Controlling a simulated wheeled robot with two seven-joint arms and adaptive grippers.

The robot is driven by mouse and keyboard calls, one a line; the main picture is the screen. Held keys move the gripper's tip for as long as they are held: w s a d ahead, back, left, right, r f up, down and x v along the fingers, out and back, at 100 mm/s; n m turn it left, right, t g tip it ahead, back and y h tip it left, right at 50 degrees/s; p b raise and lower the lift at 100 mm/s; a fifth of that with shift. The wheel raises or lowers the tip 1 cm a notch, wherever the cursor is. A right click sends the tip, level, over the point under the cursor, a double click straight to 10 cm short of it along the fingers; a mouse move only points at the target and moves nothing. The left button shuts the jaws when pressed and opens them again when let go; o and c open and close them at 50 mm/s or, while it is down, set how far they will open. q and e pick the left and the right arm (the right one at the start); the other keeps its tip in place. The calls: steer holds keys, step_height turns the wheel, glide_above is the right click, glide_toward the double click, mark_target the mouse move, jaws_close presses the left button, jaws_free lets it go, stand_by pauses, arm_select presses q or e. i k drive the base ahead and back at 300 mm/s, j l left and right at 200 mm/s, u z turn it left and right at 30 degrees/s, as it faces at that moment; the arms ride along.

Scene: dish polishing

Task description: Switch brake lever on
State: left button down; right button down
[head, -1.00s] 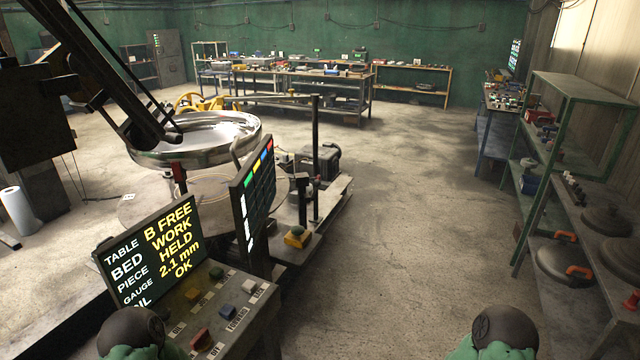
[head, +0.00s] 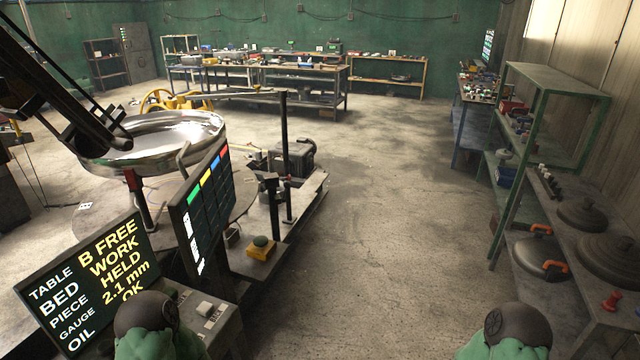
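A bent grey rod (head: 184,156) stands at the dish's near right edge, and a dark post with a flat head (head: 270,183) stands further right. I cannot tell for certain which of these is the brake lever. A screen (head: 85,283) at the lower left reads TABLE B FREE, BED WORK, PIECE HELD, GAUGE 2.1 mm, OIL OK. My arm parts show at the bottom edge, left and right; neither gripper is in view.
A control desk (head: 222,322) with buttons is at the lower left, partly behind my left arm. A second panel (head: 202,207) stands above it. Green shelving (head: 527,150) lines the right. The middle floor is clear.

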mark_target(287, 184)
steer(key=i+l+z, duration=0.2)
steer(key=i, duration=0.3)
steer(key=i+l+z, duration=0.15)
steer(key=i, duration=0.35)
steer(key=i+l+z, duration=0.2)
steer(key=i, duration=0.35)
steer(key=i+u, duration=0.3)
steer(key=u, duration=0.15)
steer(key=i+l+u, duration=0.1)
steer(key=i+u, duration=0.2)
steer(key=u, duration=0.15)
steer(key=i+l+u, duration=0.2)
steer(key=u, duration=0.25)
steer(key=i+l+u, duration=0.3)
steer(key=u, duration=0.2)
